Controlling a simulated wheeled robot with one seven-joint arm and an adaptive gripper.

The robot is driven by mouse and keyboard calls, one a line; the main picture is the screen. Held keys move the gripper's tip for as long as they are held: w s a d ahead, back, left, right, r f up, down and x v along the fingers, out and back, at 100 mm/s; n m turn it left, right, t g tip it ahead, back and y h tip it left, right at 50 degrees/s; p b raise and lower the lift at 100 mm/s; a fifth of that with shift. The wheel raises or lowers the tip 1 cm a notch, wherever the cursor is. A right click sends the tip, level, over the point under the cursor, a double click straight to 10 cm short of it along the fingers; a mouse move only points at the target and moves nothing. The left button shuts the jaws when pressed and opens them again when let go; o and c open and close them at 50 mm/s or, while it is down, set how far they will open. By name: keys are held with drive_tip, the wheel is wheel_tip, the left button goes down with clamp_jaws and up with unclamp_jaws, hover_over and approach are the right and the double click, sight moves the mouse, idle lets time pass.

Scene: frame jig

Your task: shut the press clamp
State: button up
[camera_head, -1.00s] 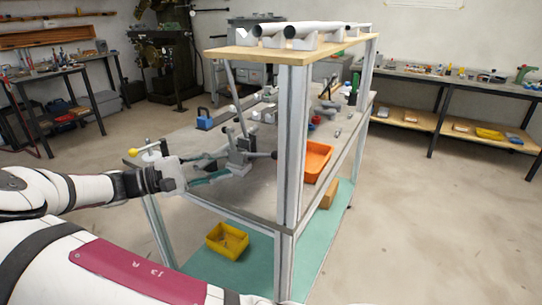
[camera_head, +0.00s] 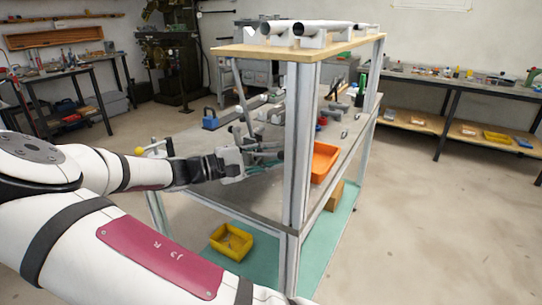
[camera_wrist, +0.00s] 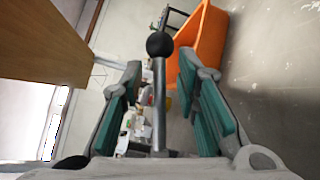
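The press clamp (camera_head: 241,135) is a grey metal fixture on the table, mostly hidden behind my gripper in the head view. Its lever (camera_wrist: 159,105) is a straight metal rod ending in a black ball knob (camera_wrist: 159,44). In the wrist view the rod lies between the two teal-padded fingers of my gripper (camera_wrist: 160,80), with visible gaps on both sides. The knob sits at about the fingertips. My gripper (camera_head: 262,162) is open around the lever and appears not to touch it. Whether the clamp is fully open cannot be told.
A shelf post (camera_head: 298,140) stands just right of my gripper. An orange bin (camera_head: 325,160) is on the table beyond it. A wooden top shelf (camera_head: 262,48) carries pipes. A yellow-knobbed handle (camera_head: 139,151) is at the left. A yellow tray (camera_head: 247,240) lies on the lower shelf.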

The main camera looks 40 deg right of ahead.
clamp_jaws()
drive_tip(key=r+n+h+p, duration=0.1)
drive_tip(key=p, duration=0.2)
drive_tip(key=shift+w+r+n, duration=0.15)
drive_tip(key=shift+r+n, duration=0.05)
drive_tip(key=shift+n, duration=0.2)
drive_tip(key=shift+w+a+r+n+h+p, duration=0.1)
drive_tip(key=shift+w+r+n+h+p, duration=0.1)
drive_tip(key=shift+r+n+h+p, duration=0.3)
drive_tip(key=shift+w+a+r+n+h+p, duration=0.15)
drive_tip(key=shift+n+h+p, duration=0.15)
drive_tip(key=shift+n+p, duration=0.35)
drive_tip(key=n+h+p, duration=0.1)
drive_tip(key=w+r+n+h+p, duration=0.1)
drive_tip(key=n, duration=0.1)
drive_tip(key=shift+w+a+r+t, duration=0.1)
drive_tip(key=shift+w+a+t, duration=0.1)
drive_tip(key=shift+t, duration=0.1)
drive_tip(key=shift+w+a+r+n+t+h+p, duration=0.1)
drive_tip(key=shift+w+n+t+h+p, duration=0.15)
drive_tip(key=shift+n, duration=0.4)
drive_tip(key=shift+w+a+r+n+t+h+p, duration=0.1)
drive_tip(key=shift+n+t+h, duration=0.15)
drive_tip(key=shift+n, duration=0.35)
